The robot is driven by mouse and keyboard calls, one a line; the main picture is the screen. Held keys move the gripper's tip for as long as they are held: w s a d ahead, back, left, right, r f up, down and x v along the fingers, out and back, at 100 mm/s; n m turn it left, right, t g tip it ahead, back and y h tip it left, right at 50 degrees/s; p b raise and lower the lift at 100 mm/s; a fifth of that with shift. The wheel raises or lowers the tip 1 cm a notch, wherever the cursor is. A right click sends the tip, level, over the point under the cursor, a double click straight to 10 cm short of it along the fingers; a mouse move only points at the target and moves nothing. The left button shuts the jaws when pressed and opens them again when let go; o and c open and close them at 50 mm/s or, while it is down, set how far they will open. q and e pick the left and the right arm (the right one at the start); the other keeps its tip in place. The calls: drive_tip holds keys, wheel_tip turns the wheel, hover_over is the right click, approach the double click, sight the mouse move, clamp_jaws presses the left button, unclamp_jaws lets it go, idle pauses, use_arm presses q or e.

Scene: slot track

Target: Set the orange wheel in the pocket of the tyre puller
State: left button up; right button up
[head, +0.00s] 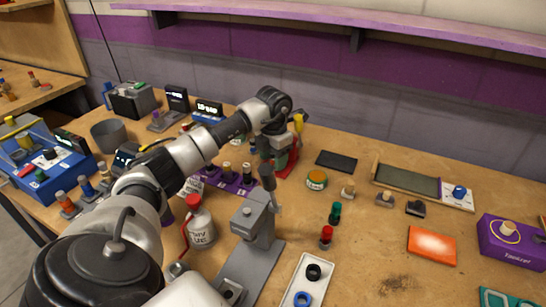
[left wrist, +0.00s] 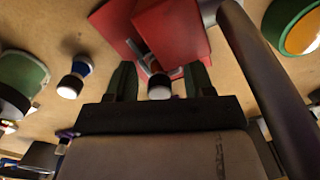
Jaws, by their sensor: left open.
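In the left wrist view, red blocks (left wrist: 178,28) lie just beyond my left gripper (left wrist: 159,82). Its dark fingers are open on either side of a small white-ended peg (left wrist: 159,88) and do not visibly grip it. A pocket is not clearly visible. My right gripper is not in view.
A grey press (head: 257,222) with an upright lever stands in front of the gripper. A round green tin with an orange top (head: 316,179) is to its right. A white tray (head: 292,296) holds a black and a blue ring. An orange plate (head: 431,244) lies farther right.

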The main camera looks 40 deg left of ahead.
use_arm(q)
wheel_tip(320, 180, up, 11)
drive_tip(key=shift+f, duration=0.1)
idle(0.3)
drive_tip(key=shift+s+f, duration=0.1)
